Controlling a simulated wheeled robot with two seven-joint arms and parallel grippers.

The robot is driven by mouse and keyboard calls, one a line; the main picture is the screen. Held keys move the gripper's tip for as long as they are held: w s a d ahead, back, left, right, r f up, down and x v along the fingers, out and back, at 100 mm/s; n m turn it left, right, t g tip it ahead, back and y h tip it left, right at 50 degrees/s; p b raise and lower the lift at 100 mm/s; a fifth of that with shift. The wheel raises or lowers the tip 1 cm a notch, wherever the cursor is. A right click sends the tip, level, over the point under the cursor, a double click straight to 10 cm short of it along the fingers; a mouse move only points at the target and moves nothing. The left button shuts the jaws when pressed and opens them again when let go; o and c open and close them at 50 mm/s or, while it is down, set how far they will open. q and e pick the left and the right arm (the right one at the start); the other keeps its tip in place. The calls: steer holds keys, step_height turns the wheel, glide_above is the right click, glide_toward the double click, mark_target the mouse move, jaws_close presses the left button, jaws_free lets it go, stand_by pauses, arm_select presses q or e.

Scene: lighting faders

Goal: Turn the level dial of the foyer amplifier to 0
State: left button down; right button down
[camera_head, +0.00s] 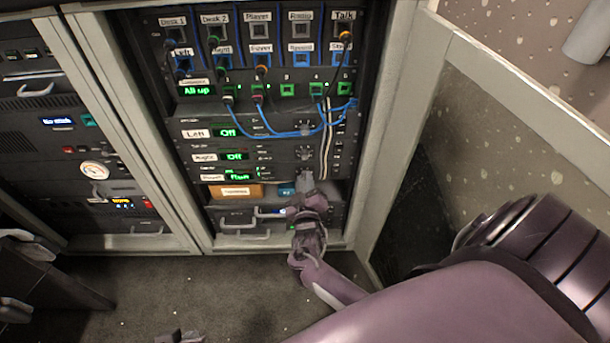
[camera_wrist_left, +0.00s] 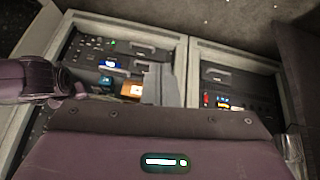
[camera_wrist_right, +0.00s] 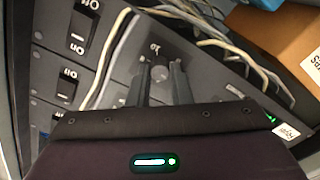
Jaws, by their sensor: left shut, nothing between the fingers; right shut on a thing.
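The foyer amplifier is the lowest of three similar units in the middle rack; its small label (camera_head: 212,178) and green display (camera_head: 239,177) show in the head view, the display too small to read surely. My right gripper (camera_head: 306,186) is in front of it and covers its dial there. In the right wrist view the round grey level dial (camera_wrist_right: 160,73) sits between the two fingertips, with a "10" mark on the panel above it. The right gripper is shut on this dial. My left gripper (camera_head: 180,337) is low at the bottom edge, away from the rack, shut and empty.
Blue patch cables (camera_head: 285,132) and pale cables (camera_wrist_right: 262,75) hang close to the dials. Above are the left amplifier display (camera_head: 229,132) and right amplifier display (camera_head: 235,156), both reading Off. An orange box (camera_head: 236,191) lies just below. Rocker switches (camera_wrist_right: 78,42) stand beside the dials.

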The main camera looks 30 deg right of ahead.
steer(key=n+p, duration=0.2)
steer(key=n, duration=0.3)
steer(key=shift+n, duration=0.3)
steer(key=n, duration=0.3)
steer(key=shift+n+p, duration=0.3)
steer(key=shift+p, duration=0.1)
arm_select(q)
steer(key=a, duration=0.1)
steer(key=s+a+g+y, duration=0.1)
steer(key=a+g, duration=0.1)
steer(key=a, duration=0.1)
steer(key=shift+s+r+n+y, duration=0.25)
steer(key=shift+r+n+y, duration=0.05)
steer(key=shift+n, duration=0.1)
arm_select(e)
steer(key=shift+n, duration=0.6)
arm_select(q)
steer(key=shift+w+a, duration=0.1)
arm_select(e)
steer(key=shift+f, duration=0.1)
steer(key=c, duration=1.3)
jaws_free()
steer(key=shift+a, duration=0.1)
